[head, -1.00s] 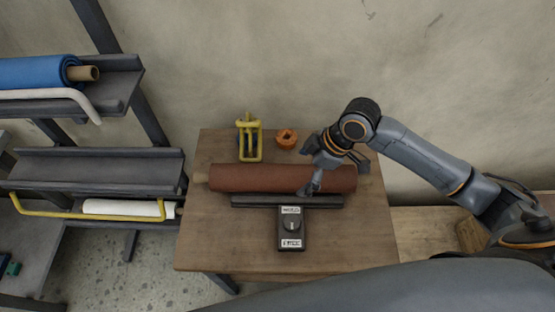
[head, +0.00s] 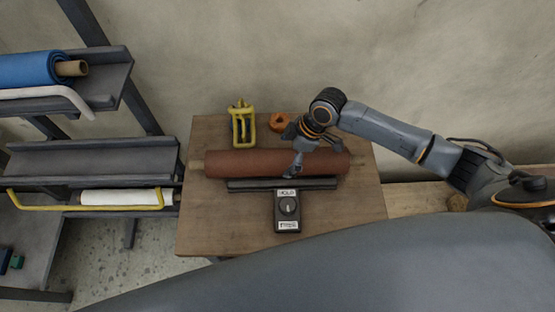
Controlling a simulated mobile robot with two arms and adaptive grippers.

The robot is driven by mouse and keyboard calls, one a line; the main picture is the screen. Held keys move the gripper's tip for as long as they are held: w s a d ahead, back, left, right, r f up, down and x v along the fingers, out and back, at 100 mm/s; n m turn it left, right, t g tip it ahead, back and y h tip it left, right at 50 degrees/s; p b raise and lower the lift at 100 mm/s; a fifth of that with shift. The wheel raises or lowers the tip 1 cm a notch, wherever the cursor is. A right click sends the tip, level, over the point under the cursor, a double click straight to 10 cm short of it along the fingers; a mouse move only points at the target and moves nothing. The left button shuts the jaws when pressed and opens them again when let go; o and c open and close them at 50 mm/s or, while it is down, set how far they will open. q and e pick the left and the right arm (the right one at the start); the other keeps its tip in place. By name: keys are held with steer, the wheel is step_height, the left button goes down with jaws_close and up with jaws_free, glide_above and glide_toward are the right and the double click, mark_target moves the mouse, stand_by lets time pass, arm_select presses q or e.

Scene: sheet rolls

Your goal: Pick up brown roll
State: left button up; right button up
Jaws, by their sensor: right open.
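The brown roll (head: 245,163) lies across the small wooden table (head: 205,229), its lighter core end showing at the left. My right gripper (head: 293,172) is over the right part of the roll and points down, with its fingers at the roll's near side. It is open, and its fingers hide a little of the roll. I cannot tell whether the fingers touch the roll. My left gripper is not in view.
A black bar with a knobbed box (head: 287,211) lies just in front of the roll. A yellow clamp-like tool (head: 242,124) and an orange ring (head: 279,122) sit behind it. At the left, a rack (head: 125,158) holds a blue roll (head: 28,70) and a white roll (head: 118,197).

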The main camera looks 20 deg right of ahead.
steer(key=shift+p+x, duration=0.4)
steer(key=shift+x, duration=1.5)
steer(key=shift+a+r, duration=0.15)
steer(key=shift+a, duration=0.05)
steer(key=c, duration=1.6)
steer(key=shift+w+a+r, duration=0.1)
steer(key=shift+w+r, duration=0.1)
steer(key=shift+r, duration=0.05)
steer(key=shift+c, duration=0.4)
